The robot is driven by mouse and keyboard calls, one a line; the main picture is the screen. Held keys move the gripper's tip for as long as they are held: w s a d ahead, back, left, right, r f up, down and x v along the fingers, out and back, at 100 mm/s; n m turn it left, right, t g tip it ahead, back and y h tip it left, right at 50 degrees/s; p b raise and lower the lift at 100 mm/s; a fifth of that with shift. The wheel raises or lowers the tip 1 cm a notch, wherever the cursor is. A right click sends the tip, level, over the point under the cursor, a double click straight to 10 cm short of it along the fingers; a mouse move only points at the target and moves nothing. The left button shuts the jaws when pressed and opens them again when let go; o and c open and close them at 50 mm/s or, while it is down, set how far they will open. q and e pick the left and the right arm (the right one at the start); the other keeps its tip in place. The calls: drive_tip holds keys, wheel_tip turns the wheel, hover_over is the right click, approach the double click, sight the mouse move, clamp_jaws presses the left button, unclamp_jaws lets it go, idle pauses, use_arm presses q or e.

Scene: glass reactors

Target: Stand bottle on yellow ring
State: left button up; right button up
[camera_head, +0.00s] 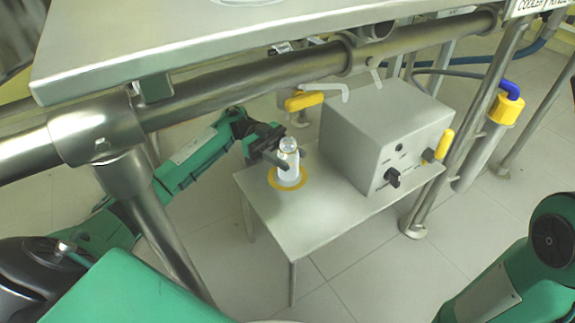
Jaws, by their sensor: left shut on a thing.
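A small pale bottle (289,168) stands upright at the left end of a low metal table. The yellow ring (287,186) is marked on the tabletop, and the bottle's base shows inside its outline. I cannot tell whether the base touches the surface. My left gripper (281,160) reaches in from the left, its dark fingers shut on the bottle's body. The bottle's clear top shows above the fingers. Of my right arm only a green and black link shows at the lower right; its gripper is out of view.
A large steel worktop (200,45) and thick pipe frame hang over the scene. The table's front strip is clear.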

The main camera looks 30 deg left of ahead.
use_arm(q)
drive_tip(key=shift+f, duration=0.15)
drive_tip(key=o, duration=1)
drive_tip(key=shift+f, duration=0.2)
drive_tip(key=shift+r, duration=0.1)
drive_tip(key=shift+w+a+r, duration=0.1)
drive_tip(key=shift+w+a, duration=0.05)
drive_tip(key=shift+a, duration=0.2)
drive_tip(key=v, duration=1.1)
drive_tip(key=shift+a, duration=0.15)
